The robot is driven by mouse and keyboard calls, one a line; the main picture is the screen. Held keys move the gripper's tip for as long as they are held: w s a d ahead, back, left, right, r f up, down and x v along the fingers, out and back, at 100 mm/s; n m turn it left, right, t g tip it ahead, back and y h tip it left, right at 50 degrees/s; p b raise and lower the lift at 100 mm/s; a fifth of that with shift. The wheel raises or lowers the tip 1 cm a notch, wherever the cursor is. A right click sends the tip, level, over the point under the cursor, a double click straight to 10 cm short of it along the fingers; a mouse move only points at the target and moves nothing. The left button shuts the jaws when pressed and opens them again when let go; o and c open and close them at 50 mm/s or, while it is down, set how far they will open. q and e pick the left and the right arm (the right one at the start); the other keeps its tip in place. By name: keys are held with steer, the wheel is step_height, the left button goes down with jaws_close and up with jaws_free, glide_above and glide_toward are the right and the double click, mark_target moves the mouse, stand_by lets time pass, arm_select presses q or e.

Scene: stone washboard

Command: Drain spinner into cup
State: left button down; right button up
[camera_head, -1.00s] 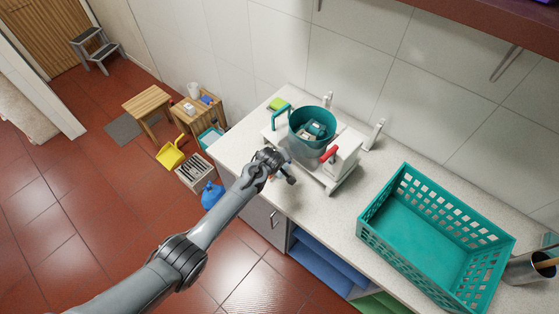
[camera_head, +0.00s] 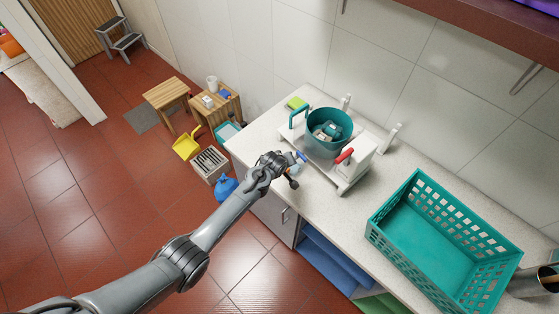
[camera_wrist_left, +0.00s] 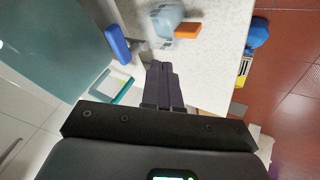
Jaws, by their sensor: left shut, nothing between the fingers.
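The spinner has a teal drum (camera_head: 331,143) with pale items inside. It stands on a white base with a red-handled lever (camera_head: 345,156) on the counter. A small blue piece (camera_head: 302,156) sticks out low at its front; a blue bar also shows in the left wrist view (camera_wrist_left: 117,44). Near it is a pale translucent vessel (camera_wrist_left: 164,18), perhaps the cup, with an orange block (camera_wrist_left: 187,31) beside it. My left gripper (camera_head: 292,178) is beside the spinner's front corner. Its fingers (camera_wrist_left: 163,68) are together and empty, apparently short of the vessel. My right gripper is not visible.
A teal basket (camera_head: 440,250) stands on the counter (camera_head: 320,205) to the right, with a metal pot (camera_head: 535,283) beyond it. A blue jug (camera_head: 226,188) and slatted crate (camera_head: 210,164) stand on the floor below.

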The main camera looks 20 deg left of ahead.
arm_select(q)
steer(key=d+v, duration=0.1)
steer(key=v, duration=0.7)
steer(key=shift+r, duration=0.35)
